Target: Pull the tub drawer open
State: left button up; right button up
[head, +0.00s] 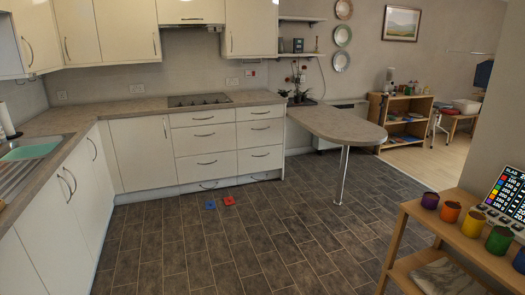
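White drawers with curved metal handles stand in two columns under the counter. The left column has a top drawer (203,118), a middle drawer (205,139) and a bottom drawer (206,166). The right column has a top drawer (260,113), a middle drawer (260,133) and a bottom drawer (260,159). All look shut. Low plinth fronts below them also show handles. No tub is visible in them, and I cannot tell which is the tub drawer. Neither of my grippers is in view.
A blue piece (210,205) and a red piece (229,201) lie on the tiled floor before the drawers. A peninsula counter (335,125) on a metal leg (342,175) juts out right. A wooden shelf unit (470,240) with coloured pots stands near right. The middle floor is clear.

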aim_at(266, 159)
jog(key=i, duration=4.6)
jog(key=i+z, duration=0.15)
jog(key=i, duration=0.45)
jog(key=i+j+z, duration=0.15)
jog(key=i, duration=0.4)
jog(key=i+j+z, duration=0.2)
jog(key=i, duration=0.4)
